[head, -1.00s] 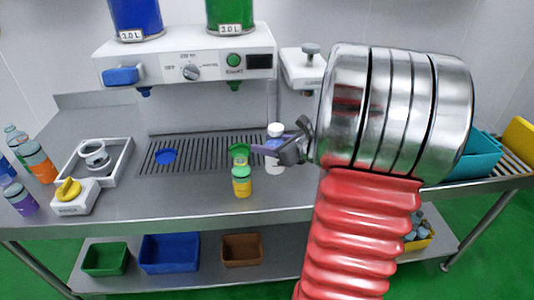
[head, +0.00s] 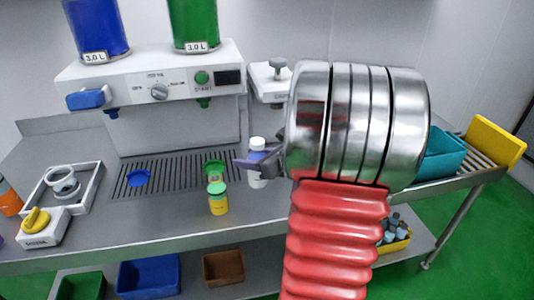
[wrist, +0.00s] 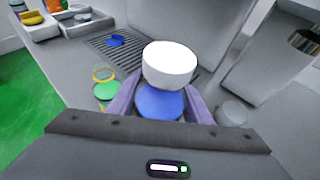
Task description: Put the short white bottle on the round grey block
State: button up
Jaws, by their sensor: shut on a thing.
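The short white bottle (head: 257,160) is upright, with a white cap and a blue-purple band. My gripper (head: 258,163) is shut around its middle. In the wrist view its white cap (wrist: 170,63) and blue part (wrist: 160,103) show between the purple fingers. Its base is hidden there, so I cannot tell whether it touches the counter. A round grey disc (wrist: 232,112) lies on the counter just right of my gripper in the wrist view; it looks like the round grey block. In the head view my arm seems to hide it.
A yellow bottle with a green cap (head: 218,198) stands left of my gripper. The drink machine (head: 150,90) and its drip grate (head: 165,180) are behind. A knobbed press (head: 270,80) stands behind my wrist. A white tray (head: 90,190) and a yellow-knobbed box (head: 40,228) are at left.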

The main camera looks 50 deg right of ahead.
jog(key=s+d+f+m+h, duration=0.1)
jog(key=s+d+m+h, duration=0.1)
jog(key=d, duration=0.6)
jog(key=s+d+f+m+h, duration=0.1)
jog(key=s+d+h, duration=0.2)
jog(key=s+d, duration=0.2)
jog(key=d, duration=0.3)
jog(key=shift+d+m, duration=0.35)
jog(key=shift+m, duration=0.05)
jog(key=w+d, duration=0.4)
jog(key=w, duration=0.9)
jog(key=shift+w, duration=0.2)
jog(key=shift+x, duration=2.1)
jog(key=shift+f, duration=0.1)
